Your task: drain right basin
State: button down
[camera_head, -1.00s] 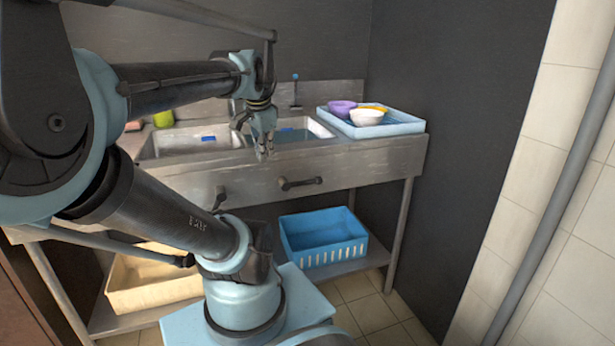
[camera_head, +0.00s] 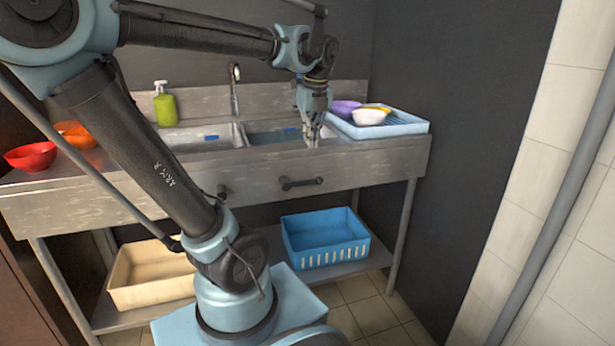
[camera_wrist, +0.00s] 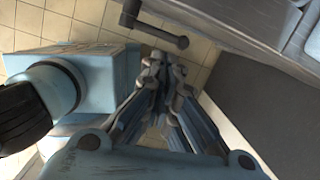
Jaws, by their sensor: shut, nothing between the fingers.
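The right basin (camera_head: 262,135) of the metal sink holds bluish water and a small blue item at its back; my gripper hides part of it. A dark drain handle (camera_head: 302,183) lies about level on the sink's front panel below this basin. My gripper (camera_head: 312,142) is shut and empty, pointing down over the sink's front edge, above and apart from the handle. In the wrist view the shut fingers (camera_wrist: 164,64) appear below the handle (camera_wrist: 158,31), with a gap. A second dark handle (camera_head: 222,192) sits to the left, close beside my arm in the picture.
The left basin (camera_head: 200,137) adjoins. A light-blue tray (camera_head: 400,126) with bowls stands right of the sink. A green soap bottle (camera_head: 165,105), faucet (camera_head: 235,90) and red bowl (camera_head: 31,157) are on top. A blue basket (camera_head: 325,238) and beige crate (camera_head: 150,275) sit below.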

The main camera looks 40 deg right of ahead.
aim_at(304, 183)
jog(key=shift+s+d+r+m, duration=0.1)
jog(key=shift+s+d+m, duration=0.35)
jog(key=shift+m, duration=0.45)
jog(key=w+f, duration=0.1)
jog(key=f, duration=0.8)
jog(key=w+f, duration=0.1)
jog(key=f, duration=0.3)
jog(key=shift+w+d+f, duration=0.3)
jog(key=shift+f, duration=0.1)
jog(key=shift+d+f+t+y, duration=0.2)
jog(key=shift+f+t+y, duration=0.15)
jog(key=shift+y, duration=0.25)
jog(key=shift+s+d+f, duration=0.1)
jog(key=shift+f, duration=2.4)
